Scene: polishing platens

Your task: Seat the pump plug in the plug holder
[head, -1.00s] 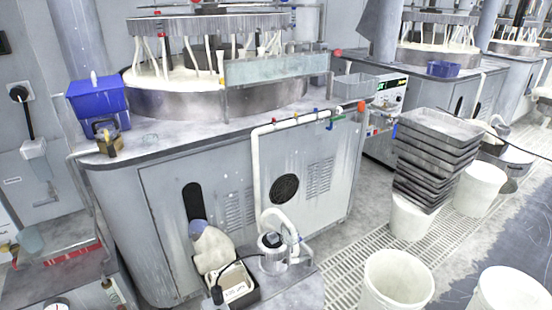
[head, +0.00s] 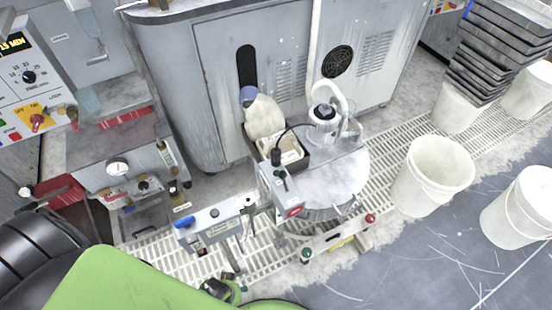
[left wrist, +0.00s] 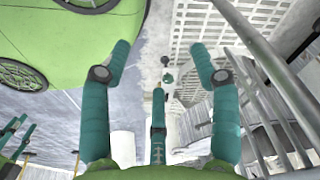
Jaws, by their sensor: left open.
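In the head view a black plug (head: 277,156) hangs upright on a black cable that loops from the white-and-grey pump (head: 323,114). The plug's lower end is just above or at a narrow grey bracket (head: 283,189), which may be the plug holder; I cannot tell whether they touch. In the left wrist view my left gripper (left wrist: 161,50) is open, its two teal fingers spread with nothing between them. No plug can be made out in that view. My right gripper is not in view.
A grey beam (head: 215,220) with a blue end juts left. White buckets (head: 432,178) stand right on the floor. A machine cabinet (head: 217,90) is behind; a slatted grate covers the floor.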

